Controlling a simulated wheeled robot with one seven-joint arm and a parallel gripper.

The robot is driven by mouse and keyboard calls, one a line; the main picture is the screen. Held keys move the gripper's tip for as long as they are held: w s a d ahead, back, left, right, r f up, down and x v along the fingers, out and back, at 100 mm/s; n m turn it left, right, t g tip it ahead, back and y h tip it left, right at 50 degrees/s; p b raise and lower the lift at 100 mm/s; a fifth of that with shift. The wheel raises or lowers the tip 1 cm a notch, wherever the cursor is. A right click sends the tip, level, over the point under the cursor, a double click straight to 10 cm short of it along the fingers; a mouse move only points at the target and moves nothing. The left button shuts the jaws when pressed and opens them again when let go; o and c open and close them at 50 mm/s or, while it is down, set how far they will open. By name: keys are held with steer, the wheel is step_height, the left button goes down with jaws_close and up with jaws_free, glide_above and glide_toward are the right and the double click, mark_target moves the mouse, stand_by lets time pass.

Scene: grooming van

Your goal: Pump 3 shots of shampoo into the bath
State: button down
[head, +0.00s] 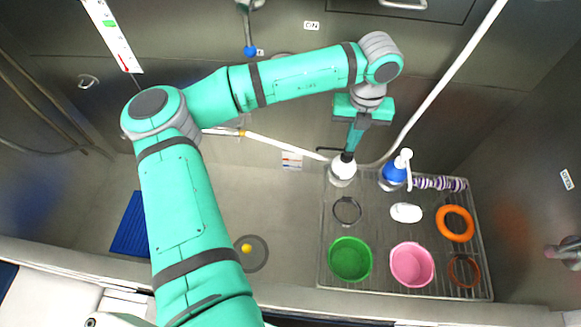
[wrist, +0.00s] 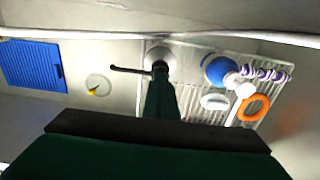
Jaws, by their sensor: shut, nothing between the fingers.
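A white bottle (head: 343,174) with a dark pump stands at the back left of the wire rack; its spout (wrist: 128,70) points left in the wrist view. A blue bottle (head: 392,178) with a white pump stands to its right, and it also shows in the wrist view (wrist: 217,70). I see no readable label saying which holds shampoo. My gripper (head: 347,156) is shut and empty, pointing down directly over the white bottle's pump. Its tips appear at the pump top; whether they press it I cannot tell. The bath (head: 205,215) is the grey basin left of the rack.
The rack (head: 322,255) also holds a green bowl (head: 350,260), a pink bowl (head: 412,265), a white oval item (head: 406,212), an orange ring (head: 455,223) and a striped item (head: 440,184). A yellow object (head: 246,248) lies by the drain; a blue mat (head: 131,228) lies left.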

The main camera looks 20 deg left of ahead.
steer(key=shift+w+a+f, duration=0.1)
steer(key=shift+a+f, duration=0.05)
steer(key=shift+f, duration=0.05)
steer(key=shift+w+r, duration=0.15)
steer(key=shift+r, duration=0.1)
steer(key=shift+a+r, duration=0.1)
steer(key=shift+r, duration=0.3)
steer(key=shift+s+d+r, duration=0.2)
steer(key=shift+d+r, duration=0.2)
steer(key=shift+r, duration=0.2)
steer(key=shift+a+r, duration=0.1)
steer(key=shift+a, duration=0.1)
steer(key=shift+w, duration=0.1)
